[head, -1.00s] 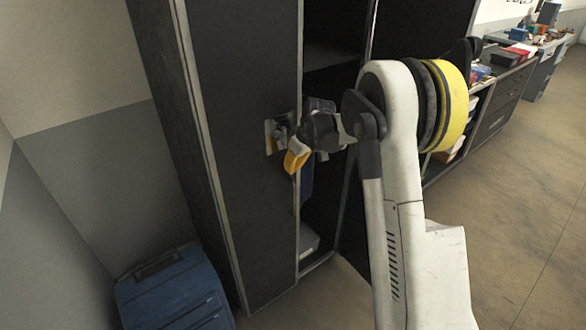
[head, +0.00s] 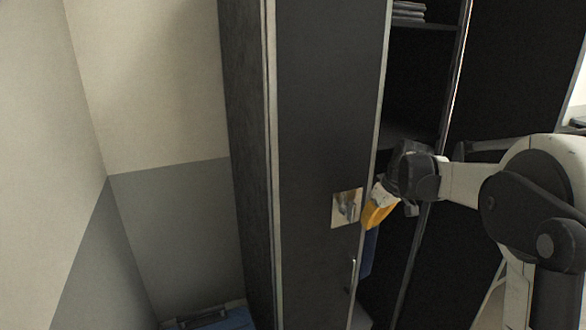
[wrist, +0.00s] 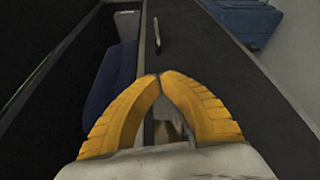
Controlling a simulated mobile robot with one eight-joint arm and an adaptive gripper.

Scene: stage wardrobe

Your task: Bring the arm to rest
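My gripper (head: 378,210) is in front of the wardrobe, just right of the metal plate (head: 347,207) on the dark door (head: 318,120). Its two yellow fingers fill the lower middle of the wrist view, and their tips meet (wrist: 160,75). Nothing is visible gripped between them. A pale metallic patch shows in the gap behind the tips. My arm reaches in from the right of the head view.
A slim handle (head: 351,277) is lower on the door; it also shows in the wrist view (wrist: 157,36). Right of the door is an open compartment with shelves and folded items (head: 408,12). A blue case (head: 222,318) sits on the floor left; a wall stands behind it.

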